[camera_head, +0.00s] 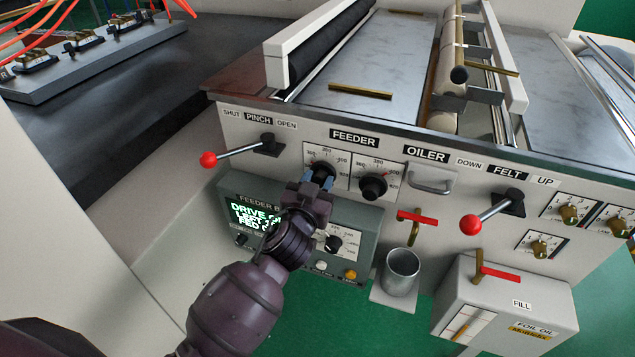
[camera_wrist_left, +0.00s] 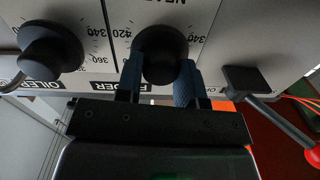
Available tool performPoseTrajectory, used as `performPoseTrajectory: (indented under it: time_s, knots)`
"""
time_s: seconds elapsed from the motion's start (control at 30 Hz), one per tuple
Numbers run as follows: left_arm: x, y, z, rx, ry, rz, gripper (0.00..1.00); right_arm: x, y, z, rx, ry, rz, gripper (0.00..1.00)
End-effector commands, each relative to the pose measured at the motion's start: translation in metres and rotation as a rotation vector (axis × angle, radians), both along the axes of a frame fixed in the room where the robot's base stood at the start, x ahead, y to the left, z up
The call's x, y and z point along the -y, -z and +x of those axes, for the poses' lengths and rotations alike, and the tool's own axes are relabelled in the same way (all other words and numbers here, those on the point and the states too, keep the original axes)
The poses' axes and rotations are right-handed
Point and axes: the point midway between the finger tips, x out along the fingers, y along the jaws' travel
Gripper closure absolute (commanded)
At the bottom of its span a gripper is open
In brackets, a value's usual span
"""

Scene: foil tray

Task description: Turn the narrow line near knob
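The near knob (camera_wrist_left: 161,52) is a black round feeder dial, the left of two on the front panel, with a printed scale and a label partly reading "NEAR" beside it in the left wrist view. My left gripper (camera_head: 318,181) is at this dial, its two blue fingers (camera_wrist_left: 160,80) on opposite sides of the knob, with no clear gap between them and it. In the head view the gripper hides most of the knob. The second feeder knob (camera_head: 373,186) stands to its right, untouched; it also shows in the left wrist view (camera_wrist_left: 50,51). My right gripper is not in view.
A red-tipped pinch lever (camera_head: 209,159) sticks out left of the feeder dials. A felt lever (camera_head: 471,224) is at the right. A green-grey display box (camera_head: 355,222) lies below my gripper, with a metal cup (camera_head: 402,273) to its right.

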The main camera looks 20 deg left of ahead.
Motion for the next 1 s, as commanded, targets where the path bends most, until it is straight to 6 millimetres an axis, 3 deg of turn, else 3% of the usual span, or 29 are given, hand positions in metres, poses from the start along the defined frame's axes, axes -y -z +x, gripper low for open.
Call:
performPoseTrajectory:
  time_s: [0.03,0.1,0.47,1.0]
  knots:
    - [0.000,0.000,0.000,0.000,0.000,0.000,0.77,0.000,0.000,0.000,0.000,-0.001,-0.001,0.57]
    - [0.000,0.000,0.000,0.000,0.000,0.000,0.88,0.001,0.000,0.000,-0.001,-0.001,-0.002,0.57]
    - [0.000,-0.001,0.000,0.002,-0.001,0.058,0.88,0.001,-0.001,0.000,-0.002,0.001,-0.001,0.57]
    - [0.001,-0.002,0.000,0.018,-0.001,0.498,0.88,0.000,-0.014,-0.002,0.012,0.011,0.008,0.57]
